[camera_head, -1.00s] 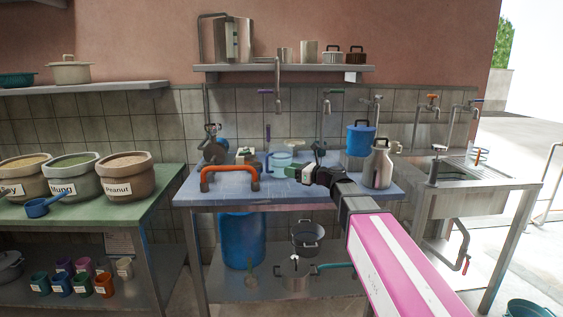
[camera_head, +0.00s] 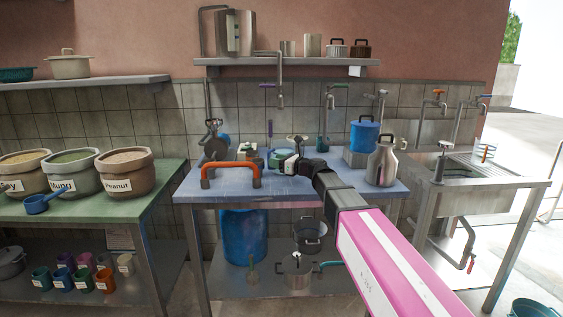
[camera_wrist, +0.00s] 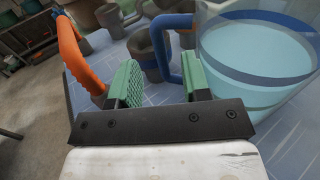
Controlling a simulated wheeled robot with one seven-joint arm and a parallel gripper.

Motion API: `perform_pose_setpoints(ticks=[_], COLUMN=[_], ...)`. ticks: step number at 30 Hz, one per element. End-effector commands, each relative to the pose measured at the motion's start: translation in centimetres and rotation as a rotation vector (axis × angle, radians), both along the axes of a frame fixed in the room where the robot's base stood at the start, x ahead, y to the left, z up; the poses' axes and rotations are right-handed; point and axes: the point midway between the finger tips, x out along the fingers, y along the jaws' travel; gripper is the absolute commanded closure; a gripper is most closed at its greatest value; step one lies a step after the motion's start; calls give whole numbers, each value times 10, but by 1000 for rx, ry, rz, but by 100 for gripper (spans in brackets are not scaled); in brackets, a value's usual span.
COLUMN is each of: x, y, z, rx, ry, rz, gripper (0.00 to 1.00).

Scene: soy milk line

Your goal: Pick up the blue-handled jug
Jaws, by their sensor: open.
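The blue-handled jug (camera_wrist: 255,55) is clear, with pale liquid inside, and fills the right of the wrist view. Its blue handle (camera_wrist: 158,45) shows on its left side, in line with the gap between the fingers. My gripper (camera_wrist: 164,82) is open, with green-padded fingers, just in front of the handle; the right finger is close to the jug wall. I cannot tell whether the handle is between the fingertips or just beyond them. In the head view my gripper (camera_head: 278,160) is over the blue table and hides most of the jug.
An orange arched handle (camera_head: 230,170) stands close to the left of my gripper. A steel can (camera_head: 381,163) and a blue lidded pot (camera_head: 362,134) stand at the right of the table (camera_head: 200,190). Taps hang above the back edge. Several small vessels lie beyond the jug.

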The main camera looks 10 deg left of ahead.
Motion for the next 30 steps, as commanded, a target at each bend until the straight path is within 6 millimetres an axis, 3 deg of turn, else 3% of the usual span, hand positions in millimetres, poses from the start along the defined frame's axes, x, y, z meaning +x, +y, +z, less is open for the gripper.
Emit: perform_pose_setpoints(ticks=[5,12,14,16,17,30], x=[10,9,9,9,9,9], y=[22,24,24,24,23,23], z=[-1,-1,-1,-1,-1,3], rx=[0,0,0,0,0,1], ry=[0,0,0,0,0,-3], rz=[0,-1,-1,-1,-1,-1], gripper=[57,57,73,96,100,100])
